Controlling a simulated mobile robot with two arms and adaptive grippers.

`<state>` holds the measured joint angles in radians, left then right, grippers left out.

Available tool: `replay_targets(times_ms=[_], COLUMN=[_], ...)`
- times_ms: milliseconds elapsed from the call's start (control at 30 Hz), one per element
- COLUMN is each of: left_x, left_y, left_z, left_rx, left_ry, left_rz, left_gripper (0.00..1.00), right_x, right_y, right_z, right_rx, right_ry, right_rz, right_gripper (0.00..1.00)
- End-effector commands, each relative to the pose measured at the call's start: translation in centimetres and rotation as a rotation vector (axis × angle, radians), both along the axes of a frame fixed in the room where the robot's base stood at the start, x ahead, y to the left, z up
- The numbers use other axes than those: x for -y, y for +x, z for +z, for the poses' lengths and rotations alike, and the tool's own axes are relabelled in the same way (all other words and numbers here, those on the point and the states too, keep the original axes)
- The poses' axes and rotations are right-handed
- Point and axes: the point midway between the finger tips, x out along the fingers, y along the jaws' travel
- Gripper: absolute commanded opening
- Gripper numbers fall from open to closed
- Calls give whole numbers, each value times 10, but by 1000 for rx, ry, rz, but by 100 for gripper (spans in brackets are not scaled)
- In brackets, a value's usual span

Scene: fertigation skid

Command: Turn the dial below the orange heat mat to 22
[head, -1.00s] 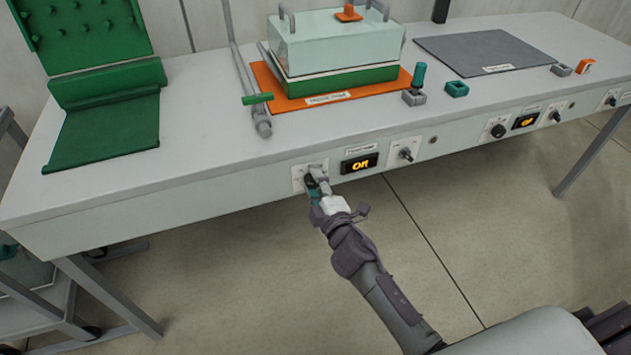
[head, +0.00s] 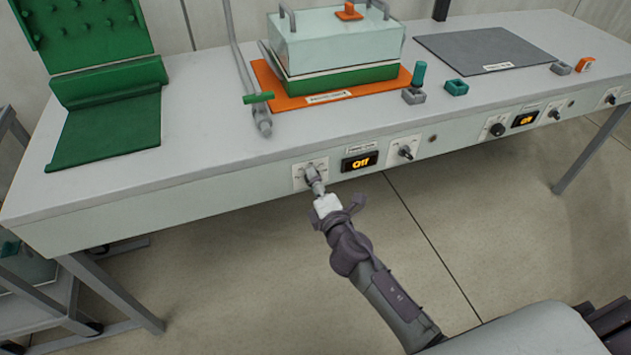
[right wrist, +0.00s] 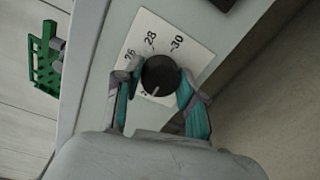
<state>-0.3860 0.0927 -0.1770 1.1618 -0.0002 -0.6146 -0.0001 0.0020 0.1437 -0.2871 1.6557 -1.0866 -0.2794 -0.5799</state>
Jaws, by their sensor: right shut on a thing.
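The orange heat mat (head: 275,92) lies on the bench, with a lidded box on it. Below it, on the bench's front face, is a black round dial (right wrist: 160,75) on a white scale plate (head: 298,181). In the right wrist view the numbers 28 and 30 show, with 26 partly covered. The dial's white mark points toward the bottom of that picture; the number there is hidden. My right gripper (head: 314,176) is shut on the dial, its teal-padded fingers on either side (right wrist: 160,92). My left gripper is not in view.
A small display (head: 360,161) with orange characters, too blurred to read surely, sits right of the dial. A second knob (head: 405,152) follows. A valve pipe (head: 263,120) stands above on the bench. The floor in front is open.

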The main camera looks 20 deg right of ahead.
Motion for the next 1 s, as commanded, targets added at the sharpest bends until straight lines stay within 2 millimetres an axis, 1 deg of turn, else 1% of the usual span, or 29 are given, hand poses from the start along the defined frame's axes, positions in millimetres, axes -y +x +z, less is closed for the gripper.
replay_targets(times_ms=[367, 400, 467, 500, 533, 867, 967, 1000], left_x=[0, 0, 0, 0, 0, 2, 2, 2], left_y=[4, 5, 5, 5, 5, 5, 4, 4], left_z=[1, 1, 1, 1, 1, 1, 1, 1], left_rx=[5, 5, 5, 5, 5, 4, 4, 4], left_ry=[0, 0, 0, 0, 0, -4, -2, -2], left_rz=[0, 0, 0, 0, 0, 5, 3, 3], left_gripper=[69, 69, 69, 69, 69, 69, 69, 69], right_x=[-1, -1, 0, 0, 0, 0, 0, 1], right_y=[0, 0, 0, 0, 0, -3, -12, -19], right_z=[-1, -1, -1, -1, -1, -1, -1, -1], right_rx=[-1, -1, -1, -1, -1, -1, -2, -3], right_ry=[-7, -7, -6, -6, -6, -4, -4, -5], right_rz=[1, 1, 1, 1, 1, 1, 1, 1], right_gripper=[5, 47, 57, 63, 66, 66, 66, 66])
